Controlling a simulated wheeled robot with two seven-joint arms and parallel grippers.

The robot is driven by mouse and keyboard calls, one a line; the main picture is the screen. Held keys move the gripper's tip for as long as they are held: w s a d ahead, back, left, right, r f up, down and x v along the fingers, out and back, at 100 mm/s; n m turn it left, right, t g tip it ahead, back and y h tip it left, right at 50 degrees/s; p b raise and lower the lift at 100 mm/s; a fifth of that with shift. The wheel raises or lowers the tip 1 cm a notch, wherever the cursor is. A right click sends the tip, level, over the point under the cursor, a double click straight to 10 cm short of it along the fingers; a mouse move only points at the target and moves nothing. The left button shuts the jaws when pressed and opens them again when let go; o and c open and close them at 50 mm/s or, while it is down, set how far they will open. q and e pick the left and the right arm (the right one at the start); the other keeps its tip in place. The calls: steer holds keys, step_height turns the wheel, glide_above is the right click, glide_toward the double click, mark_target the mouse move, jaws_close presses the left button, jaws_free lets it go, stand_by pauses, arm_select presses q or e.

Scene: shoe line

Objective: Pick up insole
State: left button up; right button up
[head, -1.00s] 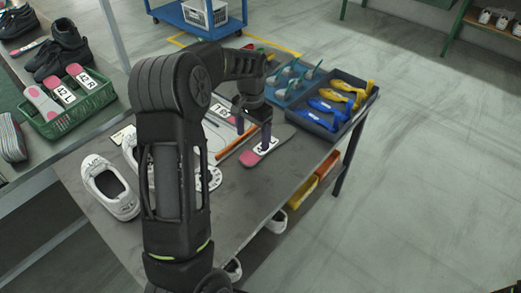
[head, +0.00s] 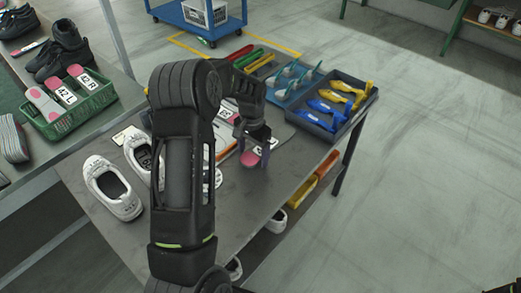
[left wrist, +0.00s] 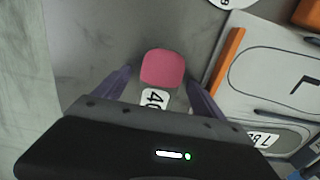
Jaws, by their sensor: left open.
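An insole (head: 249,158) with a pink end and a white number label lies on the grey table. My left gripper (head: 252,148) is open just over it, and its wrist hides part of the insole. In the left wrist view, the insole's pink end (left wrist: 162,67) and part of its label lie between the two purple fingers (left wrist: 158,88), with gaps at both sides. The rest of the insole is hidden by the gripper body. My right gripper is not clearly seen.
White shoes (head: 112,188) stand at the table's left. A dark tray (head: 333,117) of yellow and blue tools and a blue tray (head: 290,82) are at the back right. A green basket (head: 72,112) holds labelled insoles on the other table. An orange strip (left wrist: 228,60) lies beside the insole.

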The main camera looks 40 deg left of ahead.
arm_select(q)
steer(key=shift+c, duration=0.2)
stand_by(0.4)
steer(key=c, duration=1.4)
step_height(320, 180, up, 10)
steer(key=shift+r+b, duration=0.1)
steer(key=shift+b, duration=0.55)
steer(key=shift+n, duration=0.5)
steer(key=d, duration=0.7)
steer(key=w+d, duration=0.1)
steer(key=d, duration=1.4)
steer(key=shift+w+d+r, duration=0.15)
steer(key=shift+d+r, duration=0.05)
steer(key=shift+d, duration=0.1)
